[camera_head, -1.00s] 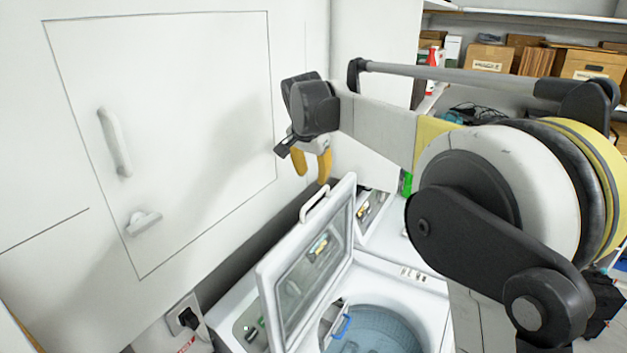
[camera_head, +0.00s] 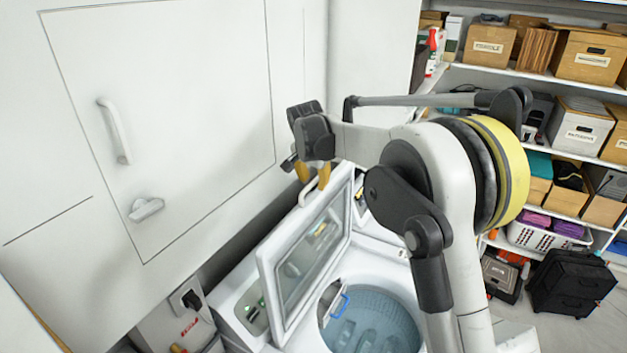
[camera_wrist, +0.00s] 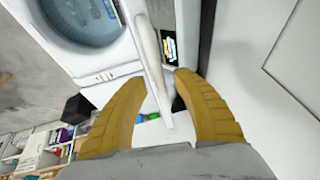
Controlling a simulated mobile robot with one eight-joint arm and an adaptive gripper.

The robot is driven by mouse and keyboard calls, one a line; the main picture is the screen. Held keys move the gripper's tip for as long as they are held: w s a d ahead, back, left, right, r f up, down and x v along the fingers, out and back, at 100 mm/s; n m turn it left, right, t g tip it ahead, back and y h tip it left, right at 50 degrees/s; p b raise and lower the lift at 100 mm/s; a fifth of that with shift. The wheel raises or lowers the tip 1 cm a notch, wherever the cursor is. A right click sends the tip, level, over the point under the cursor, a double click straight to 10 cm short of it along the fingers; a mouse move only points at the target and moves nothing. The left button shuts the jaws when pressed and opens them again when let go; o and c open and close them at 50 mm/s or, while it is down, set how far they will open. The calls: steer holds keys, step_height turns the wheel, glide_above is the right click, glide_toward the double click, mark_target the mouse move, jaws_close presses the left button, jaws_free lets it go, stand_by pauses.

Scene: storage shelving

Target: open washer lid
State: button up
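The white washer (camera_head: 390,262) has its framed, windowed lid (camera_head: 312,254) raised and steeply tilted, with the blue-grey drum (camera_head: 372,322) uncovered. A white handle (camera_head: 308,191) is on the lid's upper edge. My gripper (camera_head: 313,182) has yellow fingers just above and beside that handle; their tips are partly hidden there. In the wrist view, my gripper (camera_wrist: 160,80) has its fingers spread, with the lid (camera_wrist: 155,60) seen edge-on between them. No finger clearly presses on it, and contact cannot be told.
A white wall panel with a handle (camera_head: 114,130) stands close on the left.

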steer(key=shift+c, duration=0.5)
jaws_close()
steer(key=shift+s, duration=0.1)
steer(key=shift+d, duration=0.1)
steer(key=s+d+f+t+y+b, duration=0.1)
steer(key=s+d+f+y+b, duration=0.1)
steer(key=s+d+b, duration=0.3)
steer(key=s+d, duration=0.3)
steer(key=d, duration=0.4)
steer(key=shift+s+d, duration=0.3)
steer(key=shift+s, duration=0.05)
